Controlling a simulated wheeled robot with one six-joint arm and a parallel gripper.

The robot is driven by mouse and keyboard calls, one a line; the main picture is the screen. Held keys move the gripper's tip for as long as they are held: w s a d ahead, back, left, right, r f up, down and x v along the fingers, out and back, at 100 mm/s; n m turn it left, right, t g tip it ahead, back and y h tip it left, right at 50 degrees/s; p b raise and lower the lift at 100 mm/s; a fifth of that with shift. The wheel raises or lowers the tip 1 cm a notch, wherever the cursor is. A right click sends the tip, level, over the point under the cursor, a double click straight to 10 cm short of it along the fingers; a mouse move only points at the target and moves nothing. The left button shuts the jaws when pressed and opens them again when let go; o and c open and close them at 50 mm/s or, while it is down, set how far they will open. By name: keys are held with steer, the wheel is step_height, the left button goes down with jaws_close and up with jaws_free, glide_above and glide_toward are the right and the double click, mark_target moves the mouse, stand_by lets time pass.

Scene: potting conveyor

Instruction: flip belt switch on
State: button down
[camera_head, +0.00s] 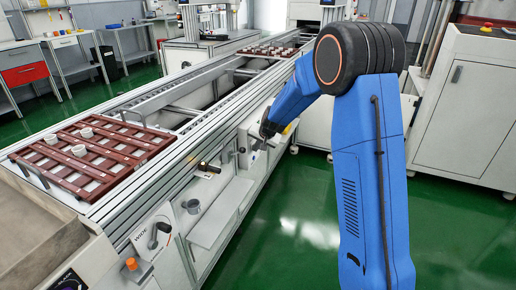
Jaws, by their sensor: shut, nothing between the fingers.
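The conveyor (195,118) runs from the lower left to the upper middle, with several controls on its near side. A grey lever (157,234) sits on a white plate marked with letters at the lower left. A dark handle with a brass-coloured end (207,167) sticks out farther along. A small grey round fitting (192,206) is below that handle. I cannot tell for certain which control is the belt switch. My gripper (257,145) is shut and empty beside the conveyor's side panel, right of the dark handle. It is small here, and contact with the panel cannot be judged.
A brown slotted tray (90,178) with several white cups lies on the conveyor's near end. An orange knob (131,264) is at lower left. A grey shelf (220,212) juts from the side. The green floor (300,225) is clear at right of the conveyor.

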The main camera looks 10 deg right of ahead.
steer(key=shift+r, duration=0.15)
steer(key=shift+r, duration=0.65)
